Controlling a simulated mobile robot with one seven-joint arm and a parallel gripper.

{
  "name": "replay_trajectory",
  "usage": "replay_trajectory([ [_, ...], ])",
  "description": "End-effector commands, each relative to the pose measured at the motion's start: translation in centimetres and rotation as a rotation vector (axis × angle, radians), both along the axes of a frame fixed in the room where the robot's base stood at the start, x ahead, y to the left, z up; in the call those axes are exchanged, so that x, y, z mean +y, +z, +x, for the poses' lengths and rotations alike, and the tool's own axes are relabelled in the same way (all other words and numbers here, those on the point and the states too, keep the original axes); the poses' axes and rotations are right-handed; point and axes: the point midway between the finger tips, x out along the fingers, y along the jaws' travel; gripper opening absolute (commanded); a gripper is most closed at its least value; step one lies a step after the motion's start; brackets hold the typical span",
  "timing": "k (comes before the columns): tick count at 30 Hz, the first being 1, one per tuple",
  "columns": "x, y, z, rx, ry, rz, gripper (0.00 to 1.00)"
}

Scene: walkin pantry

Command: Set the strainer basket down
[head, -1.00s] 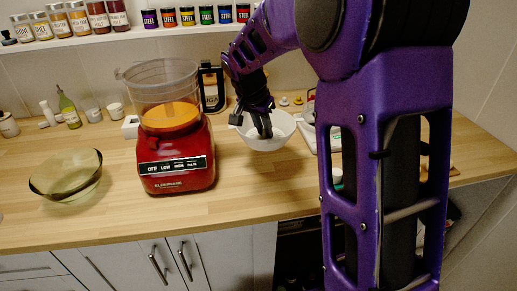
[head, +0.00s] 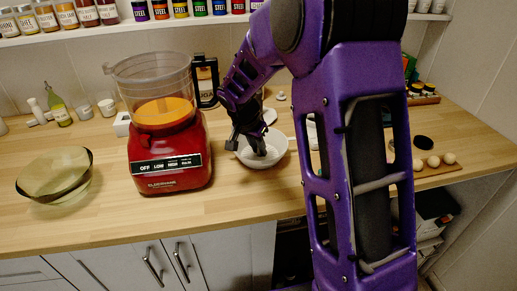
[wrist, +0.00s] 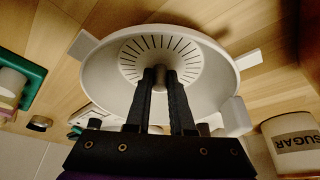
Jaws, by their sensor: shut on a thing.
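The strainer basket (head: 279,149) is a white round bowl over the wooden counter, right of the red blender. In the wrist view the basket (wrist: 100,78) shows its open inside, with dark radial slots in its bottom and a post in the middle. My gripper (wrist: 166,74) reaches down into it, with its fingers shut on that centre post. In the head view my gripper (head: 256,150) is inside the rim. The basket looks about level and close to the counter. Its underside is hidden, so I cannot tell whether it touches.
The red blender (head: 168,155) stands just left of the basket. A glass bowl (head: 55,175) is further left. A sugar canister (wrist: 290,143) is close by in the wrist view. Eggs (head: 433,161) lie on a board at the right. The counter (head: 235,200) in front is clear.

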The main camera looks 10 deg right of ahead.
Motion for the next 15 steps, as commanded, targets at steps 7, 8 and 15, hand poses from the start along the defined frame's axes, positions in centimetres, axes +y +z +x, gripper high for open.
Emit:
replay_trajectory([
  [7,-0.01,-0.11,0.04,-0.002,0.000,-0.001,0.00],
  [8,-0.01,-0.19,0.04,-0.002,0.000,-0.001,0.00],
  [15,-0.02,-0.33,0.02,-0.001,0.000,0.000,0.44],
])
